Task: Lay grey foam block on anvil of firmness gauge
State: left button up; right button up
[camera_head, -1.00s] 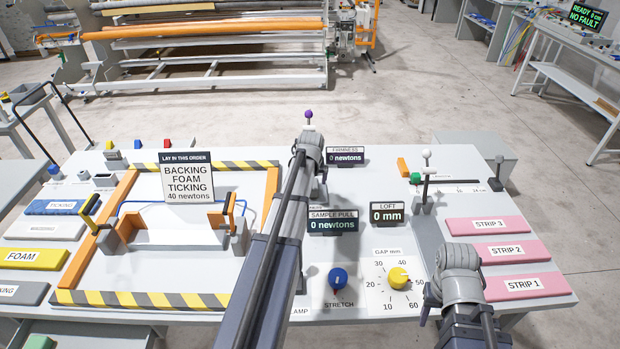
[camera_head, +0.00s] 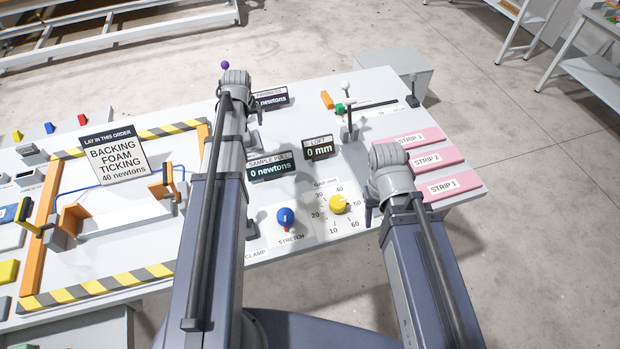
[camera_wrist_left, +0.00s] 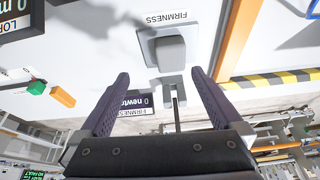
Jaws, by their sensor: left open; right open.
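The firmness gauge shows in the left wrist view as a pale plate (camera_wrist_left: 153,42) marked FIRMNESS, with a grey block-like piece (camera_wrist_left: 172,52) on it. I cannot tell whether this piece is the foam block or the anvil. In the head view my left arm hides most of the gauge; its purple knob (camera_head: 225,65) and newton display (camera_head: 270,98) show. My left gripper (camera_wrist_left: 160,75) is open and empty, its fingers either side of the line to the gauge. My right gripper (camera_head: 371,213) is open, left of the pink strips, its fingers mostly hidden.
Pink strips (camera_head: 428,160) lie at the right of the table. The yellow gap dial (camera_head: 338,204) and blue stretch knob (camera_head: 285,217) are between my arms. A striped frame with an order sign (camera_head: 114,155) fills the left. An upright lever (camera_head: 347,120) stands near my right wrist.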

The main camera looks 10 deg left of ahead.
pick_arm(q)
jog(key=s+d+f+m+g+h, duration=0.15)
jog(key=s+d, duration=0.25)
jog(key=d, duration=0.6)
jog(key=s+d+r+m+y, duration=0.1)
jog(key=s+d+m, duration=0.3)
jog(key=d, duration=0.5)
jog(key=s+d+m+g, duration=0.2)
jog(key=s+d+m, duration=0.2)
jog(key=s+d, duration=0.9)
jog(key=shift+s+f, duration=0.4)
jog(key=shift+s, duration=0.65)
jog(key=shift+d, duration=0.1)
jog(key=shift+f, duration=0.2)
jog(key=shift+c, duration=0.2)
